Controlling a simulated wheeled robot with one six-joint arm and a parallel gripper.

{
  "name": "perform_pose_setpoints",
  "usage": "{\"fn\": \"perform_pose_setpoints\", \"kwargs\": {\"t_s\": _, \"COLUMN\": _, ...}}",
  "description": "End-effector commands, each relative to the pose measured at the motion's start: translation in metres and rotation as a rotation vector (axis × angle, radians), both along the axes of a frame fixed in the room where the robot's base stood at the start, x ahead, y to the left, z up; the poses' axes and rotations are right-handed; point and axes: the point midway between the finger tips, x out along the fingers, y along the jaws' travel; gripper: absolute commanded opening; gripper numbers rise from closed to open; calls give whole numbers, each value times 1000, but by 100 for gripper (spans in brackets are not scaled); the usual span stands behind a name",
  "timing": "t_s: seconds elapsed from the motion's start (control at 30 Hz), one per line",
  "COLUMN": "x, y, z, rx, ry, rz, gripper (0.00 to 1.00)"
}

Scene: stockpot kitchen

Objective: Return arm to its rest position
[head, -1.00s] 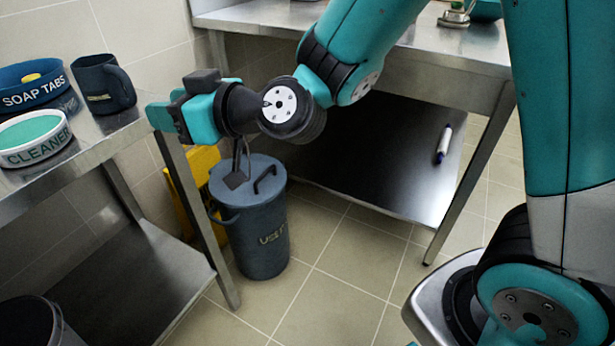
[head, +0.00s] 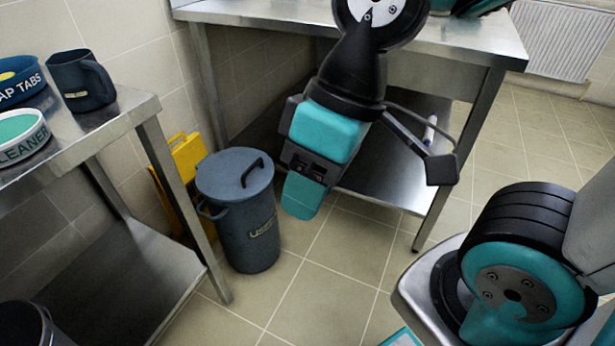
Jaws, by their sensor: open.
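My gripper (head: 303,194) hangs in the middle of the head view, pointing down, in front of the steel table at the back. Its teal fingers look empty, with nothing held between them. The arm above it runs up out of the top of the view. The gripper is clear of the left table and to the right of the lidded bin, apart from it in the picture.
A dark mug (head: 80,82), a soap tabs bowl (head: 22,92) and a cleaner dish (head: 22,150) stand on the left steel table (head: 120,112). A grey lidded bin (head: 250,225) and a yellow object (head: 187,157) stand on the floor. A marker (head: 430,130) lies on the back table's lower shelf.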

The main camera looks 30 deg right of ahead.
Motion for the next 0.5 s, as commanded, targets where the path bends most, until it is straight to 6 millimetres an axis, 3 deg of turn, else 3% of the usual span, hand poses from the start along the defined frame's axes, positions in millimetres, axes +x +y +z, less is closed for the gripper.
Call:
{"fn": "perform_pose_setpoints", "kwargs": {"t_s": 0.17, "x": 0, "y": 0, "z": 16, "rx": 1, "ry": -1, "rz": 1, "gripper": 40}}
{"fn": "perform_pose_setpoints", "kwargs": {"t_s": 0.27, "x": 0, "y": 0, "z": 39, "rx": 1, "ry": -1, "rz": 1, "gripper": 40}}
{"fn": "perform_pose_setpoints", "kwargs": {"t_s": 0.5, "x": 0, "y": 0, "z": 127, "rx": 2, "ry": -2, "rz": 1, "gripper": 40}}
